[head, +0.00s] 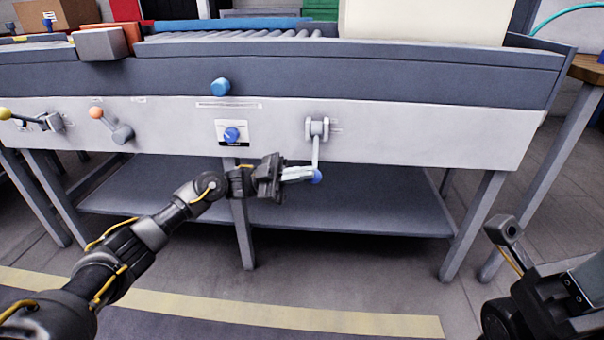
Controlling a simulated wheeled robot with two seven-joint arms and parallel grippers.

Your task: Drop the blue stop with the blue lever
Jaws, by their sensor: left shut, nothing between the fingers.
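The blue lever (316,150) hangs from a grey bracket on the bench's front panel, its arm pointing down to a blue ball tip (317,176). My left gripper (310,174) is shut and empty, its pale fingertips right at the left side of the ball; whether they touch it I cannot tell. A long blue bar (225,25) lies along the top by the rollers and looks like the blue stop; whether it is raised or down I cannot tell. Part of my right arm shows at lower right, with no gripper fingers visible.
Levers with orange (96,112) and yellow (5,113) balls sit at the left of the panel. A blue button (221,87) and a blue dial (232,134) are nearer the middle. A large cream box (425,20) stands on the rollers. A shelf (350,213) lies below.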

